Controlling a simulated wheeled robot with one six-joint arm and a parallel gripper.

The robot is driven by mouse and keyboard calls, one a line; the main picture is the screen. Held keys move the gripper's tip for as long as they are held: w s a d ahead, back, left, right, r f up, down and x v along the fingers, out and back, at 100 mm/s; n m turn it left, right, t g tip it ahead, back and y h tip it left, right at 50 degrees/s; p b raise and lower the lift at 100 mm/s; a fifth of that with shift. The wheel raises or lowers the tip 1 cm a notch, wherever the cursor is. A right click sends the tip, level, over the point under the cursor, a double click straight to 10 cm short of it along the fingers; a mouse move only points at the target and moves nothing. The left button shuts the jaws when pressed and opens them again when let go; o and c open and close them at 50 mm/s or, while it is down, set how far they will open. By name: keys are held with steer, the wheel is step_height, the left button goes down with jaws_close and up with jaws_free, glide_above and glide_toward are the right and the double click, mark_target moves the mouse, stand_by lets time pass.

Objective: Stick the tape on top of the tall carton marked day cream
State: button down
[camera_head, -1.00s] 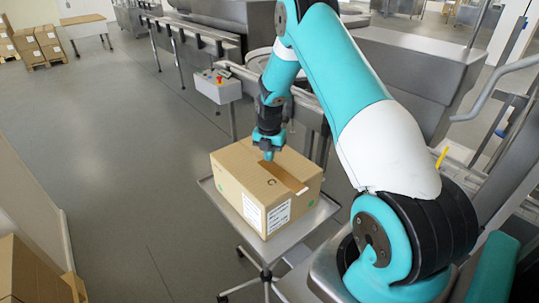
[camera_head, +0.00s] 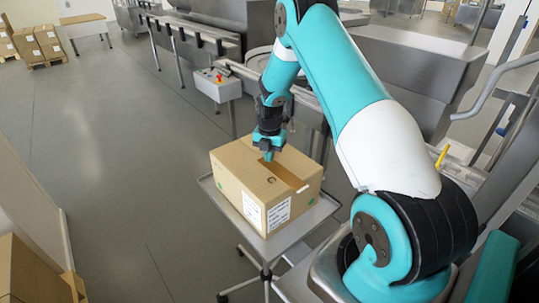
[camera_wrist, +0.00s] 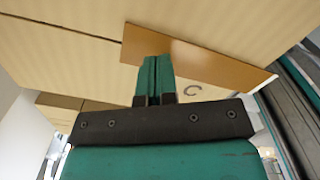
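The carton (camera_head: 240,185) stands on a small wheeled table, with white labels on its front; their print is too small to read. A brown strip of tape (camera_head: 291,179) lies along the middle of the carton's top. The tape (camera_wrist: 205,58) also shows in the wrist view, looking flat along the top. My gripper (camera_head: 267,157) points down at the far end of the strip. In the wrist view my gripper (camera_wrist: 154,68) has its green fingers together, overlapping the tape. Whether the fingertips touch or pinch the tape is hidden.
The steel table top (camera_head: 315,217) shows a narrow rim around the carton. A grey control box (camera_head: 218,86) and steel machinery stand behind. Another carton (camera_head: 30,272) is at the lower left.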

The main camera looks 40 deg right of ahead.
steer(key=shift+f+b, duration=0.45)
steer(key=shift+f, duration=0.2)
steer(key=shift+r, duration=0.1)
stand_by(0.4)
steer(key=shift+r+p, duration=1.95)
steer(key=shift+r, duration=1.05)
